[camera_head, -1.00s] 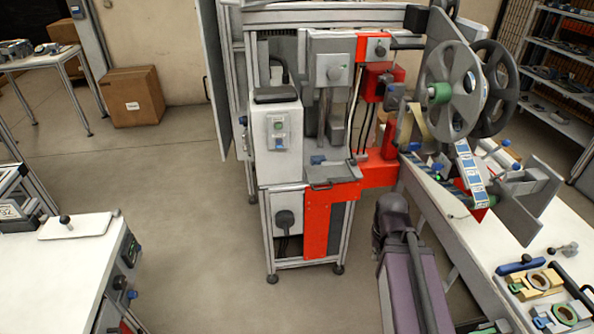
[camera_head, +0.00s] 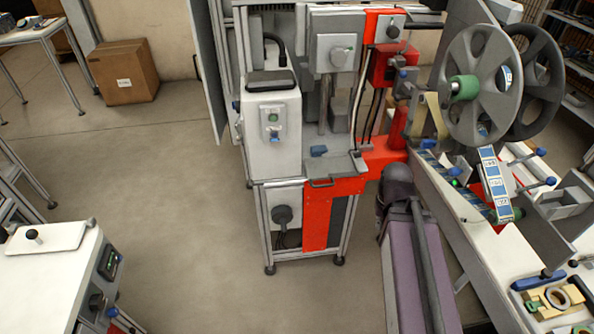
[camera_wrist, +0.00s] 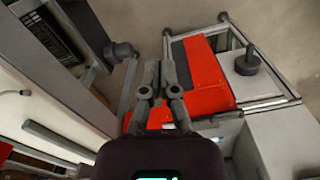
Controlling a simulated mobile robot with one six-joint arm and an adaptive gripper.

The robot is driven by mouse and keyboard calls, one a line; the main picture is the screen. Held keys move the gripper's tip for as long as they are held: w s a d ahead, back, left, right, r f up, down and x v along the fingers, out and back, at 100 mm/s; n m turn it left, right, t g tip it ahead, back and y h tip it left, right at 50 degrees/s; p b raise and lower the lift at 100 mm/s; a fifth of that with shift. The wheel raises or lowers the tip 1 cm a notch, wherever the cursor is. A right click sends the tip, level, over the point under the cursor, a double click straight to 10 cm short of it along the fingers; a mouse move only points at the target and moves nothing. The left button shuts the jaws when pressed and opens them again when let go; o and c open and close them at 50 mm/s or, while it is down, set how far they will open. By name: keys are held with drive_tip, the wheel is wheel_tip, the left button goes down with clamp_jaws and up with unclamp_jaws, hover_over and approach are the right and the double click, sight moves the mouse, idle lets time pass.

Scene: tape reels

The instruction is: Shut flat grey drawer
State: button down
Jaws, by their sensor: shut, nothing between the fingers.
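The flat grey drawer (camera_head: 340,166) is at the front of the machine in the head view, just above the red panel. It looks like a shallow tray with a dark bar handle (camera_head: 321,184) on its front edge. It appears to stick out a little, but how far is hard to tell. My gripper (camera_wrist: 160,70) shows in the wrist view with its fingers together and empty, over the red panel (camera_wrist: 205,75). The drawer is not clearly visible there. In the head view my arm stands to the right of the drawer, and my gripper cannot be made out.
A white control box (camera_head: 272,125) stands left of the drawer. Large grey reels (camera_head: 485,85) and a blue label strip (camera_head: 494,182) are to the right, above a long white bench. A white table (camera_head: 45,285) is at the lower left. Open floor lies between it and the machine.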

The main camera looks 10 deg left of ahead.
drive_tip(key=shift+d, duration=0.45)
drive_tip(key=w+a+f+n+t+h+b, duration=0.25)
drive_tip(key=w+a+f+h+b, duration=0.2)
drive_tip(key=w+b, duration=0.3)
drive_tip(key=w+a+f+n+t+h+b, duration=0.2)
drive_tip(key=w+a+f+t+h+b, duration=0.15)
drive_tip(key=w+f+b, duration=0.45)
drive_tip(key=w+a+r+n+t+b, duration=0.1)
drive_tip(key=w+a+n+t+b, duration=0.1)
drive_tip(key=a+b, duration=0.4)
drive_tip(key=w+a+r+n+t+h+b, duration=0.1)
drive_tip(key=a+n+t+b, duration=0.4)
drive_tip(key=a, duration=1.2)
drive_tip(key=w+t+b, duration=0.1)
drive_tip(key=t+b, duration=0.1)
drive_tip(key=shift+w+a+t+b, duration=0.25)
drive_tip(key=shift+a+t+b, duration=0.05)
drive_tip(key=shift+d+n, duration=0.1)
drive_tip(key=shift+n, duration=0.15)
